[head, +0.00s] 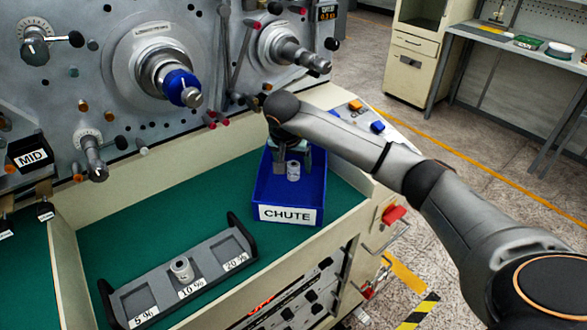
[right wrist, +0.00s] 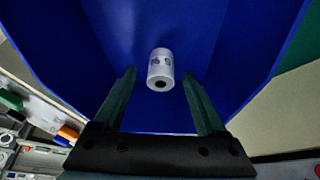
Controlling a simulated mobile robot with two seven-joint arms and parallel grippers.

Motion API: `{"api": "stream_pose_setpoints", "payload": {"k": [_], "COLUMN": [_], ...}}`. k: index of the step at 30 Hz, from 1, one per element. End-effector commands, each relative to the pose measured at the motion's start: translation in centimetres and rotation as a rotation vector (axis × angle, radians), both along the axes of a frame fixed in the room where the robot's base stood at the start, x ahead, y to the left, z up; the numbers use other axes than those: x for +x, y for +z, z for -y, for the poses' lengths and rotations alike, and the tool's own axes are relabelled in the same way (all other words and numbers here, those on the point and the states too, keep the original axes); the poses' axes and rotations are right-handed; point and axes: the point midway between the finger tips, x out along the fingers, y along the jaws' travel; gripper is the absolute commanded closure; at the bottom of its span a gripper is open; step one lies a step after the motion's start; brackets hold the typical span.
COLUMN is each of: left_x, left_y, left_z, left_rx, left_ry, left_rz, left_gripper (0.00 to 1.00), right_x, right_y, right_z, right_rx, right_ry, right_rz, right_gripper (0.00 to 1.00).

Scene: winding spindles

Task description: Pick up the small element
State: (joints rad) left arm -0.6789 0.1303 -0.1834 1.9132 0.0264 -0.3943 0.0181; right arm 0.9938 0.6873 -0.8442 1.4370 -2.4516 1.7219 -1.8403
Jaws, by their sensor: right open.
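A small grey-white cylinder (head: 293,171) stands in the blue bin marked CHUTE (head: 262,190). In the right wrist view the cylinder (right wrist: 160,69) shows dark marks on its side and a dark hole in its end. My right gripper (head: 291,160) is over the bin, open and empty. In the wrist view its two fingers point towards the cylinder, one to each side, with gaps between. A second small cylinder (head: 182,268) stands in the 10 % slot of the grey tray (head: 210,254). My left gripper is not in view.
The bin walls stand close around my right gripper. The machine panel with a blue-ringed spindle (head: 178,86) rises behind. The green mat (head: 130,240) is bare between tray and panel. A red knob (head: 394,214) sits at the cabinet's right side.

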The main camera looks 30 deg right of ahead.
Motion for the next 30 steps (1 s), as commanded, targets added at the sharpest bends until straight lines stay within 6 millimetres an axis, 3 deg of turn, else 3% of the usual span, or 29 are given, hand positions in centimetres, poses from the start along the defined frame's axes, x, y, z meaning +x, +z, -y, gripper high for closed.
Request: {"api": "stream_pose_setpoints", "payload": {"k": [9,27,30], "left_x": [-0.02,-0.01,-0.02], "left_y": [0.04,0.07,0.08], "left_z": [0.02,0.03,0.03], "left_rx": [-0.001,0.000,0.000], "left_ry": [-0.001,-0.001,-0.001], "left_rz": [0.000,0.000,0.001], "left_gripper": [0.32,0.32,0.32], "right_x": [0.17,0.17,0.17], "right_y": [-0.66,-0.62,-0.62], "right_z": [0.15,0.16,0.16], "right_rx": [0.000,0.001,0.001], "right_ry": [0.001,0.000,0.000], "right_rz": [0.000,0.001,0.001], "right_gripper": [0.26,0.93,1.00]}}
